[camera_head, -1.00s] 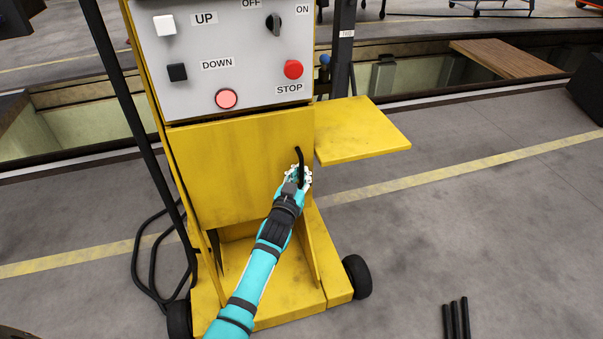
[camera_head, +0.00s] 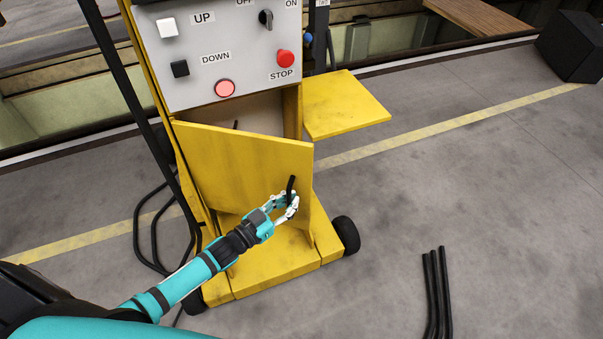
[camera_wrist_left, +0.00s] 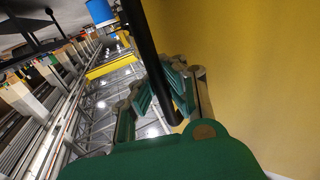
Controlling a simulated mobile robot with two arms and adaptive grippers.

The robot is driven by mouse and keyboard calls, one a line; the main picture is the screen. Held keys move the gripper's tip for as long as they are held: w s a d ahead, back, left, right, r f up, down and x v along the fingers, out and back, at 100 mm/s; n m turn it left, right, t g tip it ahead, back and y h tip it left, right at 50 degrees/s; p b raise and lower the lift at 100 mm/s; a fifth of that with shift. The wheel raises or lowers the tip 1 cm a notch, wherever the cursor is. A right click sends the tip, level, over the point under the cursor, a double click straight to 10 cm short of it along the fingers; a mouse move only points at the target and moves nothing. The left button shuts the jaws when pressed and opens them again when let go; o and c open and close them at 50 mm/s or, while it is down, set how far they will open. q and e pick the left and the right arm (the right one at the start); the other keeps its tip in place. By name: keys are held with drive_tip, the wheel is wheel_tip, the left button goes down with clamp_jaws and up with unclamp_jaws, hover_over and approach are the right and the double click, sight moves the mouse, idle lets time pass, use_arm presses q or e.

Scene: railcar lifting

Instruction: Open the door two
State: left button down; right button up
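The yellow door (camera_head: 235,165) under the control panel stands partly open, swung outward, with its hinge side at the left. A gap above it shows the pale inside of the cabinet (camera_head: 262,118). A black bar handle (camera_head: 291,187) sits near the door's right edge. My left gripper (camera_head: 288,203) is at this handle, with its fingers around it. In the left wrist view the dark handle (camera_wrist_left: 146,50) runs between the fingers (camera_wrist_left: 165,95), beside the yellow door face (camera_wrist_left: 240,70). My right gripper is not in view.
The grey control panel (camera_head: 222,60) with buttons is above the door. A yellow side shelf (camera_head: 345,103) juts out at the right. Black wheels (camera_head: 346,234) and a black cable (camera_head: 150,225) are at the base. Black rods (camera_head: 437,290) are at the lower right.

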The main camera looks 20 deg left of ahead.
use_arm(q)
drive_tip(key=s+a+m+g+h+b, duration=0.2)
drive_tip(key=s+a+m+g+h, duration=0.2)
drive_tip(key=s, duration=0.8)
drive_tip(key=s+a+m+g+h+b, duration=0.2)
drive_tip(key=s+a+m+g+h, duration=0.3)
drive_tip(key=s+a, duration=0.6)
drive_tip(key=shift+s+m+g, duration=0.4)
drive_tip(key=shift+s+g, duration=0.8)
drive_tip(key=shift+g, duration=0.2)
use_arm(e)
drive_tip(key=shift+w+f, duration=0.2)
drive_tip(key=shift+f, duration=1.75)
use_arm(q)
drive_tip(key=shift+a+r, duration=0.1)
drive_tip(key=c, duration=1.3)
unclamp_jaws()
drive_tip(key=shift+c, duration=0.2)
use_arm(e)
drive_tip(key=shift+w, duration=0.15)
use_arm(q)
drive_tip(key=shift+s, duration=0.1)
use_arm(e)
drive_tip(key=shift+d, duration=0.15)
